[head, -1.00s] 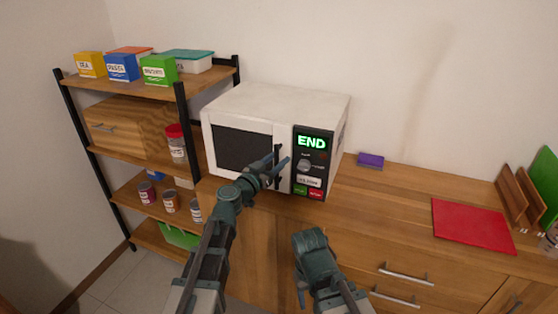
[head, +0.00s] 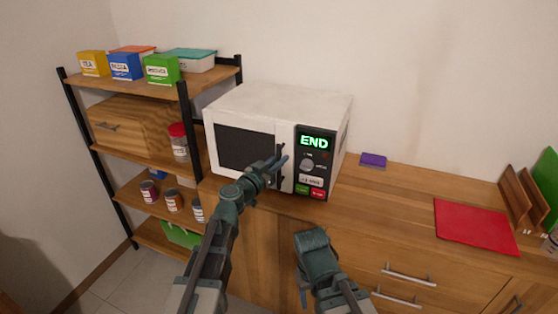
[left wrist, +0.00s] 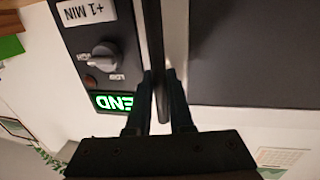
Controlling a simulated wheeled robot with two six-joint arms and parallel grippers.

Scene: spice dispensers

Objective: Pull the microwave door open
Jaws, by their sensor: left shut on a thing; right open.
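The white microwave (head: 285,100) stands on the wooden counter, its display reading END. Its dark-windowed door (head: 245,148) looks closed or nearly so; I cannot tell whether there is a small gap. The dark upright door handle (head: 281,152) is at the door's right edge, beside the control panel. My left gripper (head: 277,164) is shut on the handle. The left wrist view shows the handle (left wrist: 155,35) between the two fingers of the left gripper (left wrist: 159,85). My right gripper (head: 303,292) is open and empty, low in front of the drawers.
A shelf rack (head: 150,82) with boxes and jars stands left of the microwave. The counter between microwave and mat is mostly clear.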

